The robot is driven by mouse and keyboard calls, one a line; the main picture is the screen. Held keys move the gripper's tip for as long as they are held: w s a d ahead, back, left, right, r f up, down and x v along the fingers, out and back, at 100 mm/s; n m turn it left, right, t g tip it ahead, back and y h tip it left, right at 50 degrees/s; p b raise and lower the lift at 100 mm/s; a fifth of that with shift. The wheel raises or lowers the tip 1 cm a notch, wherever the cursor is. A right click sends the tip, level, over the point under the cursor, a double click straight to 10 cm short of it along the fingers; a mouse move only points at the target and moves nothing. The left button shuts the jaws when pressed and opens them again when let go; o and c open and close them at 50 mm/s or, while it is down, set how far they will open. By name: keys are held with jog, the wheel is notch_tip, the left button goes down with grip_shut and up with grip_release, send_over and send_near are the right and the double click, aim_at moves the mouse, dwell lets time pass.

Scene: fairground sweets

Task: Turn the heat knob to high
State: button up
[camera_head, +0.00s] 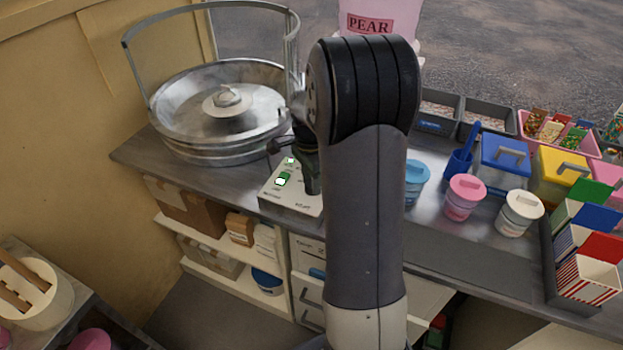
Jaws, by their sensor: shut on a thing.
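A white control box (291,199) sits on the metal counter, in front of the candy floss machine (218,107). Its top has green-and-white switches (284,179) and small lettering too fine to read. My gripper (312,188) points down at the right part of the box's top, shut on the heat knob. The knob is hidden behind the jaws and my arm, so its setting cannot be told.
The machine's metal bowl and guard rail stand just behind and left. Right of my arm are lidded tubs in blue (416,181), pink (464,197) and white (519,213), colored bins and striped boxes (589,281). A pink PEAR container (371,22) stands behind.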

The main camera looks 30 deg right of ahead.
jog(key=shift+m, duration=0.5)
jog(key=o, duration=1)
jog(key=r, duration=1.1)
jog(key=shift+w, duration=0.25)
jog(key=shift+f, duration=0.1)
jog(key=f, duration=1)
jog(key=shift+s+f, duration=0.3)
jog(key=shift+f, duration=0.1)
